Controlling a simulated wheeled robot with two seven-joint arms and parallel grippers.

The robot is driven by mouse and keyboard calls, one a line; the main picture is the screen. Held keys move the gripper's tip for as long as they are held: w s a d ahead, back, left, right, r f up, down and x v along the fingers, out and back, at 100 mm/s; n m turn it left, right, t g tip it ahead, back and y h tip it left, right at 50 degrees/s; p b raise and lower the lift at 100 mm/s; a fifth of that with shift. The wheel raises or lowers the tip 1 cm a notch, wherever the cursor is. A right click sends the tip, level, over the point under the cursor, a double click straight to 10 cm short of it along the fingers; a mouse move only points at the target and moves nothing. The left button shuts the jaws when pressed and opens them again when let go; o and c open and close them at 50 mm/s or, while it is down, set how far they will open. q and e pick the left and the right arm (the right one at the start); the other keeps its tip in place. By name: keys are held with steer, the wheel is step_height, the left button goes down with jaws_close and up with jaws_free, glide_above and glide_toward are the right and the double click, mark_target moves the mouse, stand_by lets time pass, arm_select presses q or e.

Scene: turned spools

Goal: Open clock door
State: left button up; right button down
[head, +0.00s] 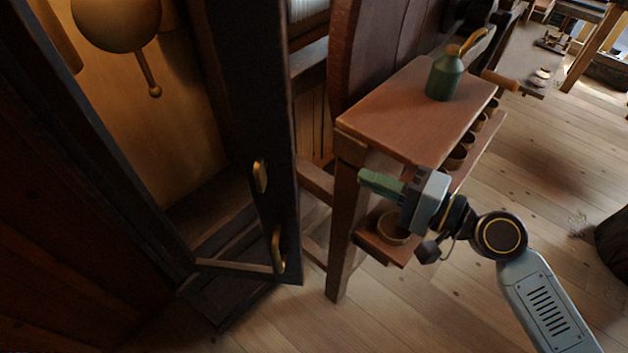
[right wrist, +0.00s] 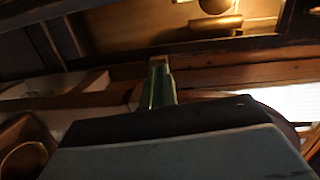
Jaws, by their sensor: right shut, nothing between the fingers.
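The tall dark clock case stands at the left of the head view, with a round brass pendulum (head: 117,22) inside. The clock door (head: 240,90) is a dark frame swung out from the case, so the lit inside shows. It carries a brass handle (head: 279,250) low down and another brass fitting (head: 260,177) above it. My right gripper (head: 364,181) is shut and empty, to the right of the door and apart from it. Its green fingers (right wrist: 158,85) also show in the right wrist view. My left gripper is not in view.
A reddish wooden stand (head: 390,115) is behind and beside my right gripper, with a green oil can (head: 445,76) on top. Its lower shelf holds several round bowls, one (head: 394,228) below my gripper.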

arm_select(q)
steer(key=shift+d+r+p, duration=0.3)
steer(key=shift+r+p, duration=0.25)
steer(key=shift+p, duration=0.1)
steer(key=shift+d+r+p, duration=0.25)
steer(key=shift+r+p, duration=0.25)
steer(key=shift+p, duration=0.1)
arm_select(e)
steer(key=s+a+r+g+y, duration=0.1)
steer(key=a+r+g, duration=0.1)
steer(key=a, duration=0.7)
steer(key=shift+s+a+r+n+y, duration=0.3)
steer(key=shift+a+r, duration=0.05)
steer(key=shift+r, duration=0.1)
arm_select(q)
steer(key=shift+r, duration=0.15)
arm_select(e)
steer(key=shift+s, duration=0.15)
